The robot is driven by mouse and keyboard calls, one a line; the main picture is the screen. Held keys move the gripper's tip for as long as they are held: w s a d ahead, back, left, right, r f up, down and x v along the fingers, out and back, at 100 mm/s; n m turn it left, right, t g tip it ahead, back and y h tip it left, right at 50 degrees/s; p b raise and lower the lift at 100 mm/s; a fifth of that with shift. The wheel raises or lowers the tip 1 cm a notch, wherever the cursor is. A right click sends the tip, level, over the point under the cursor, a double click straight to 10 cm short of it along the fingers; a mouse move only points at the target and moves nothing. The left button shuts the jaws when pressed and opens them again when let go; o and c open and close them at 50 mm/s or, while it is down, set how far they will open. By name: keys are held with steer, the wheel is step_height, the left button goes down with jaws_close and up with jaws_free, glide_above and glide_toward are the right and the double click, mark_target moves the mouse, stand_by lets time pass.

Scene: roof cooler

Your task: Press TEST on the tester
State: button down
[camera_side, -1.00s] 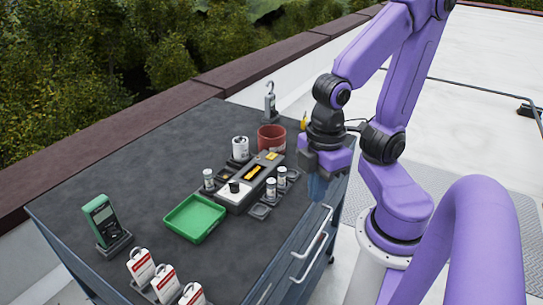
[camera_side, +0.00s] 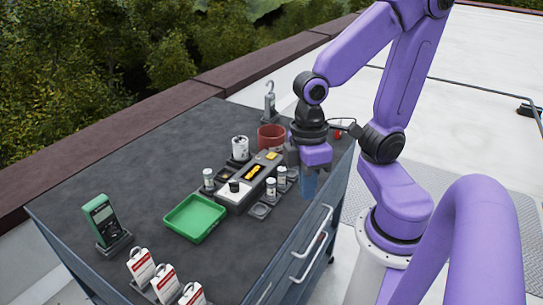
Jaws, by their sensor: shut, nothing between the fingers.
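The tester (camera_side: 247,182) is a grey and white box in the middle of the dark cart top. It has a black knob (camera_side: 234,186) at its near end, a lit amber display (camera_side: 255,171) and an orange patch (camera_side: 272,156) at its far end. I cannot read any label on it. My gripper (camera_side: 308,188) is shut and empty, pointing down. In the picture it is to the right of the tester, near the cart's right edge, and apart from the tester. The fingertips are small and partly blurred against the cart.
Small white-capped cylinders (camera_side: 270,187) stand beside the tester. A red cup (camera_side: 271,137), a white can (camera_side: 240,147) and a clamp meter (camera_side: 269,102) stand behind. A green tray (camera_side: 195,218), a green multimeter (camera_side: 101,218) and red-and-white tags (camera_side: 141,265) are nearer.

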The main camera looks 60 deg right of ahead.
steer(key=w+d+f+m+g+y, duration=0.1)
steer(key=w+d+m+y, duration=0.15)
steer(key=w+m, duration=0.65)
steer(key=m+t+y, duration=0.3)
steer(key=m+t, duration=0.6)
steer(key=m, duration=1)
glide_above(275, 155)
steer(key=shift+a+f, duration=0.1)
steer(key=shift+f, duration=1.05)
steer(key=shift+f, duration=0.1)
steer(key=shift+f, duration=4.35)
steer(key=shift+f, duration=0.15)
steer(key=shift+f, duration=0.25)
